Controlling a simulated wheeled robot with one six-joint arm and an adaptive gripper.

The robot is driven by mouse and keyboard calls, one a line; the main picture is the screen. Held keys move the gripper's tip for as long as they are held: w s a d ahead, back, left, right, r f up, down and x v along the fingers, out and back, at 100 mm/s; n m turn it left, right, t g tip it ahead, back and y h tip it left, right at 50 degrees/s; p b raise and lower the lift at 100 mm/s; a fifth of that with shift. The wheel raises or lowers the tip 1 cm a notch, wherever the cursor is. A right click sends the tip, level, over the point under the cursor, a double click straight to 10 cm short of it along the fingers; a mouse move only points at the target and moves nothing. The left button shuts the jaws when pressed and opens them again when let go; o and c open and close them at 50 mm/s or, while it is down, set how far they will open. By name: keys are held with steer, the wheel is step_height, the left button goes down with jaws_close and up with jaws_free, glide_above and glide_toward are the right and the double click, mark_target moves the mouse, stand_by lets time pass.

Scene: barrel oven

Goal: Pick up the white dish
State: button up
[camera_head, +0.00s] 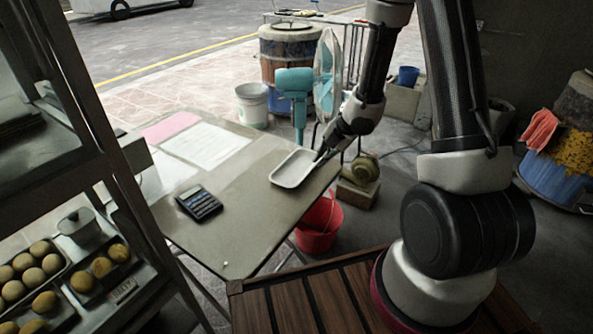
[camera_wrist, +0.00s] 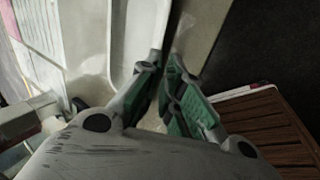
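The white dish (camera_head: 290,171) is a shallow rectangular tray lying on the table near its right edge. In the wrist view the dish (camera_wrist: 134,30) reaches from the top edge down to the fingertips. My gripper (camera_head: 324,153) is low at the dish's right end. In the wrist view my gripper (camera_wrist: 164,62) has its green-padded fingers apart, with a narrow gap between the tips. The left fingertip overlaps the dish's rim and the right one is outside it. I cannot tell whether either finger touches the dish.
The grey table (camera_head: 235,225) also holds a calculator (camera_head: 199,203), a white paper (camera_head: 206,145) and a pink sheet (camera_head: 170,126). A red bucket (camera_head: 318,226) stands below its right edge. A teal fan (camera_head: 296,88) stands behind. A glass-sided shelf with round food is at left.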

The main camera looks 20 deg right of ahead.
mark_target(311, 175)
steer(key=shift+w+a+n+y, duration=0.2)
steer(key=shift+a+n+y, duration=0.1)
steer(key=shift+a+n, duration=0.1)
steer(key=x, duration=0.7)
steer(key=shift+w+d+f, duration=0.1)
steer(key=shift+d+f, duration=0.05)
steer(key=shift+f, duration=0.1)
jaws_close()
steer(key=shift+r, duration=0.1)
